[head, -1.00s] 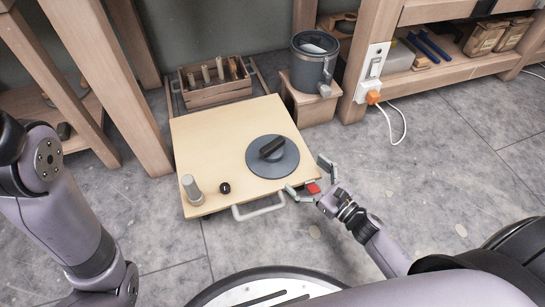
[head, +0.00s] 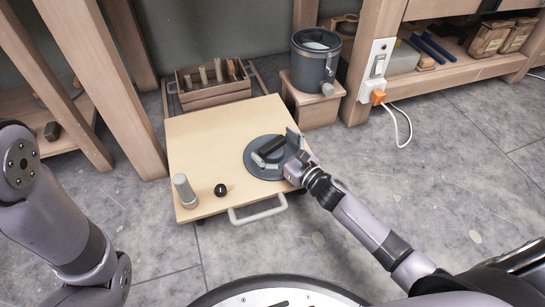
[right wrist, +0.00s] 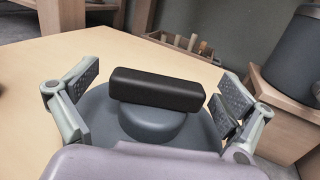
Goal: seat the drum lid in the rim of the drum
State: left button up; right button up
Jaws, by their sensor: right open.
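The drum lid (head: 253,164) is a flat grey disc with a black bar handle (head: 271,146), lying on the wooden cart top. The handle also shows in the right wrist view (right wrist: 157,89), on a round grey boss. My right gripper (head: 279,149) is open over the lid, its fingers on either side of the handle with gaps to both ends. The grey drum (head: 313,68) stands open at the top on a wooden stool at the back right, with a small spout low on its side. My left gripper is out of view; only my left arm shows.
The cart top (head: 200,140) also bears a grey cylinder (head: 185,190) and a small black knob (head: 220,190). A wooden crate (head: 215,93) of tools stands behind it. A bench post with a socket and orange plug (head: 378,97) is right of the drum.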

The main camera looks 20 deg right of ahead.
jog(key=shift+c, duration=0.2)
jog(key=c, duration=1.3)
